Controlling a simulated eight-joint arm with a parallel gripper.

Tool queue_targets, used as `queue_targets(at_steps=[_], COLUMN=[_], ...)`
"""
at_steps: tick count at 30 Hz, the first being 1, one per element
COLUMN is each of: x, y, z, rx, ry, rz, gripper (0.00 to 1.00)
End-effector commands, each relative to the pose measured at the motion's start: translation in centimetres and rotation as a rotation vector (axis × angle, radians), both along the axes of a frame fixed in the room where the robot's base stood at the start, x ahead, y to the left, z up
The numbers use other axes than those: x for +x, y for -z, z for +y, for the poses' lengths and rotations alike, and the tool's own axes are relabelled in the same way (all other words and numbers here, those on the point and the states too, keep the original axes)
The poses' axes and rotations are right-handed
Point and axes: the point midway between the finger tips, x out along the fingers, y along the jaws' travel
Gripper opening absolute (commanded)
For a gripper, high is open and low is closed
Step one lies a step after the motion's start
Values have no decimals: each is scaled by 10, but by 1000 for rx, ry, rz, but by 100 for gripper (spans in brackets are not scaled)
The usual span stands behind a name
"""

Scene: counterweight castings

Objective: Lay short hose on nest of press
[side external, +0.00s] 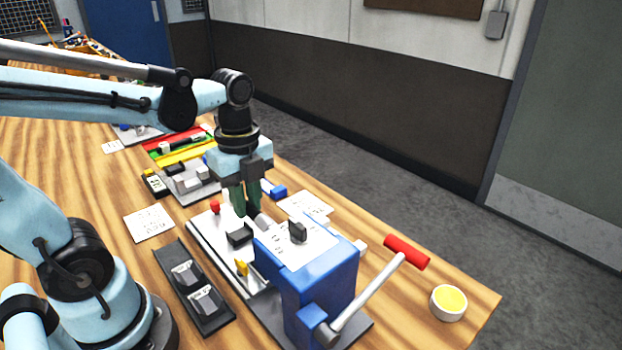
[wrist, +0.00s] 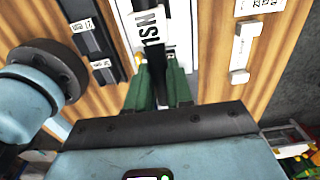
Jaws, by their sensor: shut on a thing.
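The press has a blue body (side external: 325,270) and a red-ended lever (side external: 405,252), and stands on a pale base plate (side external: 205,238). A dark block (side external: 240,236) on that plate may be its nest; I cannot tell for sure. My gripper (side external: 246,212) points down above the plate, just behind the blue body. In the wrist view its green fingers (wrist: 158,88) are shut on a dark, narrow piece (wrist: 157,70), seemingly the short hose. Its lower end is unclear, so I cannot tell whether it touches the nest.
A black rack (side external: 193,287) with two grey holders lies left of the press. A yellow-filled round dish (side external: 448,303) stands near the right table edge. Paper cards (side external: 149,223) lie about. Coloured trays (side external: 180,147) and a grey fixture (side external: 187,180) are farther back.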

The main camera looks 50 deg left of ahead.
Motion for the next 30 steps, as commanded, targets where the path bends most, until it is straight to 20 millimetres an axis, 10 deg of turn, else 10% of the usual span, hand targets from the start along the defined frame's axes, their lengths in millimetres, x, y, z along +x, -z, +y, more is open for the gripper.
queue_targets(at_steps=[30], x=[0], y=[37], z=[0], rx=[-1], ry=[0], rz=[0], gripper=[0])
